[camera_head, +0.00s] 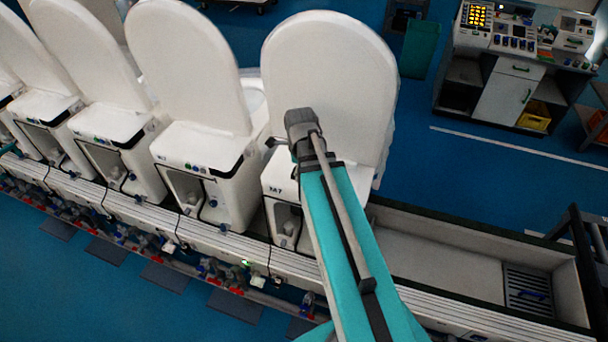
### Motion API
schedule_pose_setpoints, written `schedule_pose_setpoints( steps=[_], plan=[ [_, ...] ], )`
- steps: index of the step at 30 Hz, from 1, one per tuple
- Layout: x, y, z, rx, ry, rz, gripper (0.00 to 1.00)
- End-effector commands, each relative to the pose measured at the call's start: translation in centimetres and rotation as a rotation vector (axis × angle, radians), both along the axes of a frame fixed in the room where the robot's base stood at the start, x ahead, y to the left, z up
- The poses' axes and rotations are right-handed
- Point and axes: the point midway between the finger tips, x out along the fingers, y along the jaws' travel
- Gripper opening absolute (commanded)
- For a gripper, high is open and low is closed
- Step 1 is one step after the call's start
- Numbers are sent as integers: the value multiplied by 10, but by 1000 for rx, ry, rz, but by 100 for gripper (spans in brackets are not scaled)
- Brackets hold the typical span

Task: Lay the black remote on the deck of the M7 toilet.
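The M7 toilet (335,75) is the white unit at the right end of the row, with its lid raised and "M7" on its front edge. Its white deck (275,178) shows to the left of my teal arm; the arm covers much of the rest. My gripper (274,143) is mostly hidden behind the grey wrist, over the deck area in the picture. A small dark part sticks out to the left of the wrist; I cannot tell whether it is a finger or the black remote. No remote can be clearly made out. Whether the gripper touches the deck cannot be told.
More white toilets (190,65) with raised lids stand in a row to the left. A long trough (440,260) with a drain grate (527,290) lies to the right. A control console (520,45) and a green bin (420,48) stand behind. Blue floor is clear between.

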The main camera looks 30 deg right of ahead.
Motion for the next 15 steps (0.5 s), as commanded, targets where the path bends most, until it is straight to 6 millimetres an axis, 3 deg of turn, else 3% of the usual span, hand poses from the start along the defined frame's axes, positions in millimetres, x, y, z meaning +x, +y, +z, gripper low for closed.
schedule_pose_setpoints(
  steps=[15],
  plan=[
    [0, 5, 2, 0, 0, -54, 12]
  ],
)
